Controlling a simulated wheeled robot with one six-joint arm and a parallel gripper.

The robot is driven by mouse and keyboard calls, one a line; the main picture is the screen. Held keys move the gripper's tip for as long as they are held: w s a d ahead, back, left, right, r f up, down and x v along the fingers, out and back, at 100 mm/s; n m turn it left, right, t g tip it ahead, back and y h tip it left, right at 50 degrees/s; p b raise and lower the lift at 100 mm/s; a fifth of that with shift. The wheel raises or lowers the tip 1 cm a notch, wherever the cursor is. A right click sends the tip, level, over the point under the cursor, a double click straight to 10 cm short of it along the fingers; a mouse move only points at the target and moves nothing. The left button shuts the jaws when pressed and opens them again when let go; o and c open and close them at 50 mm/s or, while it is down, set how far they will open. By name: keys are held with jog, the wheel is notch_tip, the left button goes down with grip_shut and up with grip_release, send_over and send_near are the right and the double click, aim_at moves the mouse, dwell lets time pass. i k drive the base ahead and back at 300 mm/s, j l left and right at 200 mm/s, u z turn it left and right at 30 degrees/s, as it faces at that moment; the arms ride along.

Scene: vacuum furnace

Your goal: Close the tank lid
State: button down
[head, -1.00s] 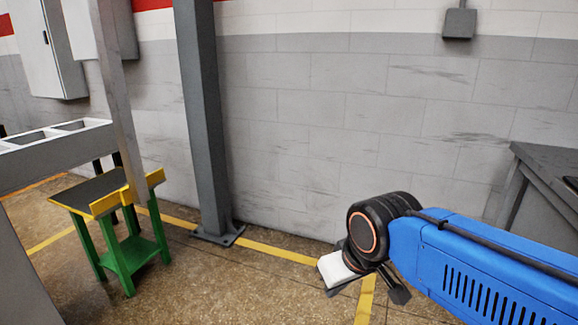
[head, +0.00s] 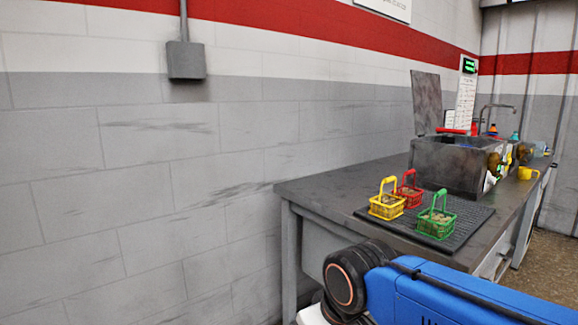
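The tank (head: 450,165) is a dark grey box on the grey bench, at the right of the head view. Its lid (head: 427,102) is a flat grey panel standing upright at the tank's far left edge, so the tank is open at the top. A red bar (head: 452,131), perhaps a handle, shows by the lid's lower edge. My blue and black arm is in the lower right, in front of the bench and well short of the tank. The fingers of my gripper are out of the picture or hidden behind the arm.
Yellow (head: 386,203), red (head: 409,190) and green (head: 436,217) wire baskets stand on a black ribbed mat (head: 470,228) in front of the tank. A yellow mug (head: 527,173) and a tap (head: 497,107) are beyond. The bench (head: 310,190) runs along the wall.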

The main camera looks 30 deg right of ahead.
aim_at(425, 87)
jog(key=i+j+z, duration=0.45)
jog(key=j+z, duration=0.15)
jog(key=i+j+z, duration=0.15)
jog(key=j+z, duration=0.15)
jog(key=i+j+z, duration=0.15)
jog(key=j+z, duration=0.15)
jog(key=j, duration=0.15)
jog(key=j+z, duration=0.3)
jog(key=j, duration=0.15)
jog(key=i+l, duration=0.3)
jog(key=i+z, duration=0.05)
jog(key=i, duration=0.05)
